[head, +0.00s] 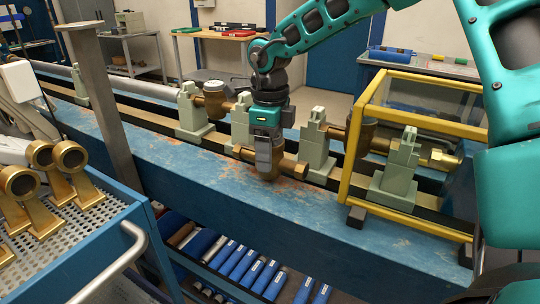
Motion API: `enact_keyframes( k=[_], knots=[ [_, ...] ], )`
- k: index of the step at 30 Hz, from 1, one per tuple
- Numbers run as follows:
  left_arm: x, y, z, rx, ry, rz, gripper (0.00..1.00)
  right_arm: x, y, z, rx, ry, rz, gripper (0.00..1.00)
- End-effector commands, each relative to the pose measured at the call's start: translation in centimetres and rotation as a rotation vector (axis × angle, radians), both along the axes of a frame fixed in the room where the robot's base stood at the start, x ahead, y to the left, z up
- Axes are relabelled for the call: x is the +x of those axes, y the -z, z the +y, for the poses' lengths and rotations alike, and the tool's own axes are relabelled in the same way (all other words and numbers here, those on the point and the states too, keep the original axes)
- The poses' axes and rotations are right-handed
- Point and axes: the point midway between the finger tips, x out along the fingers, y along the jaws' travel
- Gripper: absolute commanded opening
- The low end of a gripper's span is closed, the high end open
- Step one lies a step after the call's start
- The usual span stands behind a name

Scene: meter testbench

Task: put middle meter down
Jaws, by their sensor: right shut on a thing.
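The middle meter (271,171), a brass body with a pipe stub on each side, is at the test bench (215,155) in the middle of the head view. My right gripper (266,156) is above it, pointing down and shut on it, and hides part of its body. The meter appears in front of two pale green clamps (316,147), over the near side of the worn blue bench. I cannot tell whether it touches the bench. My left gripper is not in view.
Other brass meters stand on the bench to the left (214,99) and right (361,136). A yellow-framed guard (352,143) encloses the right end. A blue cart (118,212) with brass parts is at left, beside a grey post (104,110). Blue cylinders (238,262) lie below.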

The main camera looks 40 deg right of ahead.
Motion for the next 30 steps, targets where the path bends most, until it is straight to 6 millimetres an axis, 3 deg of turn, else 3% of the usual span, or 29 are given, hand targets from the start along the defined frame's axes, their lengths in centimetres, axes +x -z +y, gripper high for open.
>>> enact_keyframes(
  k=[3, 15, 16, 24, 30],
  knots=[
    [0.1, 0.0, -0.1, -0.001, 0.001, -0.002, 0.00, 0.1, 1.1, 0.0, 0.000, 0.000, -0.004, 0.04],
    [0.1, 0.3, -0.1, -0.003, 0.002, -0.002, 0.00, 0.1, 1.6, 0.0, 0.000, 0.000, -0.005, 0.04],
    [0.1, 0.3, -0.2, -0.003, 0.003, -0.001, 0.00, 0.0, 1.7, 0.0, 0.000, 0.000, -0.001, 0.67],
    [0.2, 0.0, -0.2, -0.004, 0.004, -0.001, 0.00, 0.0, 1.6, 0.0, 0.000, 0.000, -0.001, 0.92],
    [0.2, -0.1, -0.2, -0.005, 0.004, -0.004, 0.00, 0.0, 1.6, 0.0, 0.000, 0.000, -0.001, 0.92]
  ],
)
